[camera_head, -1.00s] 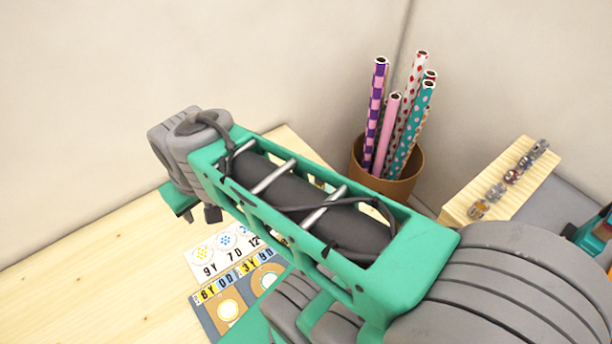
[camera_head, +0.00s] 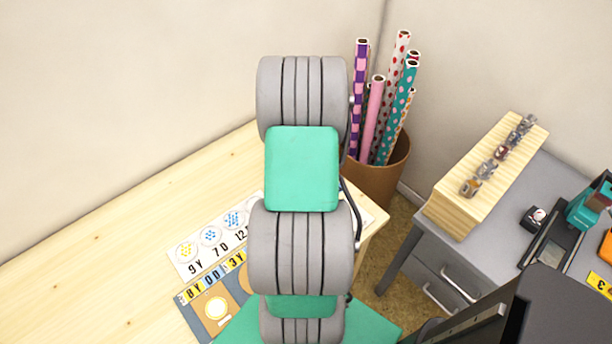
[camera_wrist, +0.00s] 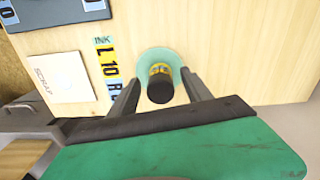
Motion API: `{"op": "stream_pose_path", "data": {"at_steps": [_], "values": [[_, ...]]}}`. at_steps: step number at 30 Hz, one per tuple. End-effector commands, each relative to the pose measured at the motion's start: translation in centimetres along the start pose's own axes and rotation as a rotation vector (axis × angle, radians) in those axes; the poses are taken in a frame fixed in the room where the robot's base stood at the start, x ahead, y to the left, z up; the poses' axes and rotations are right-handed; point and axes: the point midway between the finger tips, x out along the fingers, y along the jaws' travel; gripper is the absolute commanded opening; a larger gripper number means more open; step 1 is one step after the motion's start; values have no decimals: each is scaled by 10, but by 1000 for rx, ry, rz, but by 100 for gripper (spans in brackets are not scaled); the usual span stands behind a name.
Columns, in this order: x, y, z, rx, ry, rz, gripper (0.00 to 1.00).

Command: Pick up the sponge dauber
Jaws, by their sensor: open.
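The likely sponge dauber (camera_wrist: 160,86) shows in the wrist view, a dark round-topped piece with a yellow-marked band. It stands on or in a pale green round disc (camera_wrist: 150,57) on the light wooden table; I cannot tell whether the disc is part of it. My gripper (camera_wrist: 159,77) is open, with one finger on each side of the dauber in the picture. I see no contact, and the height gap is unclear. In the head view, my arm hides the gripper and the dauber.
Beside the dauber lie an ink label strip (camera_wrist: 107,70) and a white scrap sheet (camera_wrist: 63,77). In the head view, a patterned card (camera_head: 212,310) lies on the wooden table (camera_head: 95,250). A brown bin of rolls (camera_head: 378,178) and a grey desk (camera_head: 480,235) stand right.

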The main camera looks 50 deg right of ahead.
Motion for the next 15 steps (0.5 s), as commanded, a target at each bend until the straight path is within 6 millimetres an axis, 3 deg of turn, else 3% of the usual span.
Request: {"op": "stream_pose_path", "data": {"at_steps": [1,2,9,15], "values": [[15,0,0,0,0,0,57],[17,0,0,-1,0,0,57],[15,0,0,-2,1,-1,57],[15,0,0,-2,0,0,40]]}}
